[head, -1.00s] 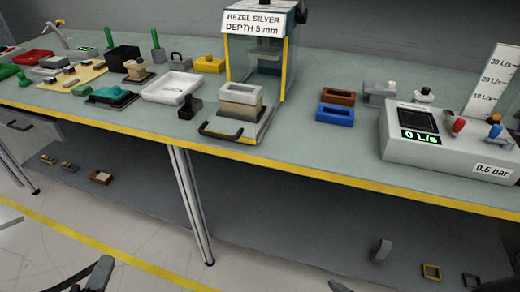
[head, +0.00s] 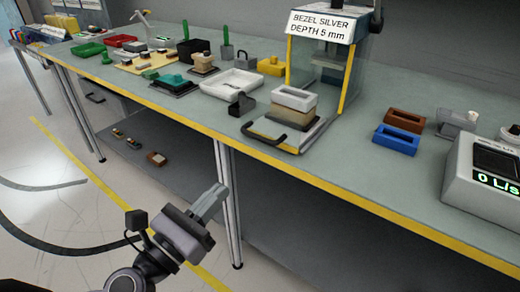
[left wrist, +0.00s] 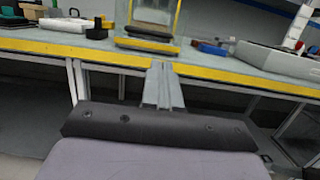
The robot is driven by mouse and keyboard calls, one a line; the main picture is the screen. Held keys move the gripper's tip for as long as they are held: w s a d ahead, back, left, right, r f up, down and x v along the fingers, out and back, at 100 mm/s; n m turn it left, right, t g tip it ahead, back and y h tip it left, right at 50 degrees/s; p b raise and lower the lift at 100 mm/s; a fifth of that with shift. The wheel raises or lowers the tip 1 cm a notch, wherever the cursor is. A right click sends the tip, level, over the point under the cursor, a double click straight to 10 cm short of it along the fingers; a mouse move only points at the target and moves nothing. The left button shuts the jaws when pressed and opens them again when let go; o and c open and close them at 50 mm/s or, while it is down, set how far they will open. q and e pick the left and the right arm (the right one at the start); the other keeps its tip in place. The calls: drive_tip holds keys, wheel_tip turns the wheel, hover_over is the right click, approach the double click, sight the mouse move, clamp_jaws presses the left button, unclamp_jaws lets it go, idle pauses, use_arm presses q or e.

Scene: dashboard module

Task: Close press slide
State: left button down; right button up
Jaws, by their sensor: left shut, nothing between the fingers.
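The press (head: 325,55) stands at the back of the bench, a yellow-edged frame with a sign reading "BEZEL SILVER DEPTH 5 mm". Its slide (head: 283,136) is pulled out toward the bench's front edge, with a black handle (head: 262,134) at its front. A beige block with a white frame (head: 294,99) on top sits on the slide. The slide also shows in the left wrist view (left wrist: 146,44). My left gripper (head: 218,196) is shut and empty, in front of the bench and below its top, apart from the handle. My right gripper is not in view.
A white tray (head: 232,83) and a small black stand (head: 241,103) are left of the slide. Brown (head: 405,119) and blue (head: 396,140) bins and a grey gauge unit (head: 483,170) are on the right. The yellow bench edge (head: 375,212) runs between my gripper and the slide.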

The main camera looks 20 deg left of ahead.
use_arm(q)
drive_tip(key=p, duration=0.3)
approach(276, 136)
drive_tip(key=shift+w+d+r, duration=0.1)
drive_tip(key=shift+w+r, duration=0.1)
drive_tip(key=shift+r, duration=0.35)
drive_tip(key=shift+w+d+r, duration=0.1)
drive_tip(key=shift+w+r, duration=0.05)
drive_tip(key=shift+r, duration=0.35)
drive_tip(key=shift+w+d, duration=0.25)
drive_tip(key=shift+w, duration=0.45)
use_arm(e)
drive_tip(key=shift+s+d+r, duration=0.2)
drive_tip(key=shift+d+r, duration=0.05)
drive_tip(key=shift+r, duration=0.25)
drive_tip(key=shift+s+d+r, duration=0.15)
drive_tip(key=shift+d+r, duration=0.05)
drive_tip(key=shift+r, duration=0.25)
